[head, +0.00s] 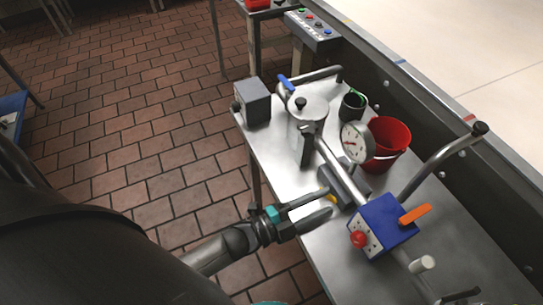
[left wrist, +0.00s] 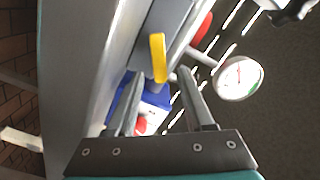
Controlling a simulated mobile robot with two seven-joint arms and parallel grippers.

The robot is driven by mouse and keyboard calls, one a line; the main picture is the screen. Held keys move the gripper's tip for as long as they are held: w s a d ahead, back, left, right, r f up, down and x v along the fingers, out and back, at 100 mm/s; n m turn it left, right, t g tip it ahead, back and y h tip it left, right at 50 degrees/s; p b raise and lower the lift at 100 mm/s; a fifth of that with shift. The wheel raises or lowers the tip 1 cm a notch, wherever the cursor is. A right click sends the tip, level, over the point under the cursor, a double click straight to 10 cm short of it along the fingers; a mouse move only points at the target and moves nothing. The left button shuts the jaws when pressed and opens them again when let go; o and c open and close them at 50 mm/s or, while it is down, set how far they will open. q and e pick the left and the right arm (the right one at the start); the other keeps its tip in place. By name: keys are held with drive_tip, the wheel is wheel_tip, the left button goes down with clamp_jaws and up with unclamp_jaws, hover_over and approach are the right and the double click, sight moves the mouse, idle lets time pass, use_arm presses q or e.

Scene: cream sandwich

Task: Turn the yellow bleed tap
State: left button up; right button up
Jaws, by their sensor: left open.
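The yellow bleed tap (head: 332,198) is a small lever on a grey block (head: 345,185) on the steel bench; only a little of it shows in the head view, by my left fingertips. In the left wrist view the yellow tap (left wrist: 158,58) stands just ahead of my left gripper (left wrist: 160,76), roughly in line with the gap between the fingers. My left gripper (head: 329,200) is open, with nothing visible held in it. I cannot tell whether a finger touches the tap. My right gripper is not in view.
A blue box (head: 385,222) with a red knob (head: 358,239) and orange lever (head: 415,214) stands right of the gripper. A round gauge (head: 356,142), red bucket (head: 388,140), steel canister (head: 306,118) and grey block (head: 253,101) stand farther back. Bare bench (head: 280,158) lies left of the tap.

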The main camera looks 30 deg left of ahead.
use_arm(q)
drive_tip(key=v, duration=1.4)
drive_tip(key=shift+s+a, duration=0.1)
